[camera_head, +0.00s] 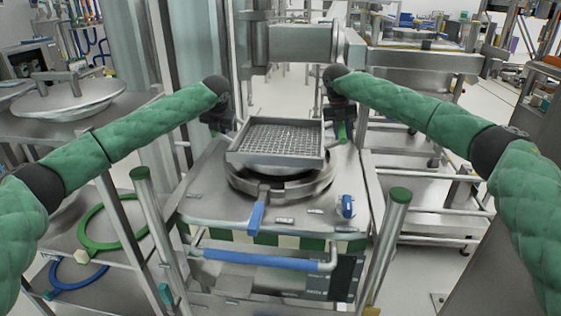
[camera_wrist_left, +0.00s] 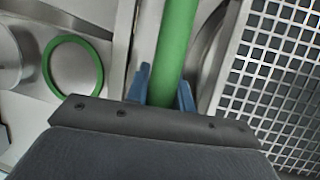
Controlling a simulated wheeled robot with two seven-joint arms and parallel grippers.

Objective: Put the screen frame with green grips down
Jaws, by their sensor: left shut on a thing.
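The screen frame (camera_head: 284,158) is a square metal frame with a mesh, over the round metal opening (camera_head: 262,191) of the machine. Whether it touches the ring below, I cannot tell. In the left wrist view its mesh (camera_wrist_left: 270,70) fills the right side. My left gripper (camera_head: 226,127) is at the frame's left side. In the left wrist view, its blue fingers are shut around the green grip (camera_wrist_left: 177,40). My right gripper (camera_head: 342,122) is at the frame's right side, by the right green grip (camera_head: 342,133). Its fingers are too dark and small to read.
The machine's steel top (camera_head: 208,200) surrounds the opening, with a blue-handled lever (camera_head: 256,218) in front and a blue knob (camera_head: 346,206) at right. A shelf at left holds a green ring (camera_head: 84,240) and a blue ring (camera_head: 56,284). A metal column stands behind.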

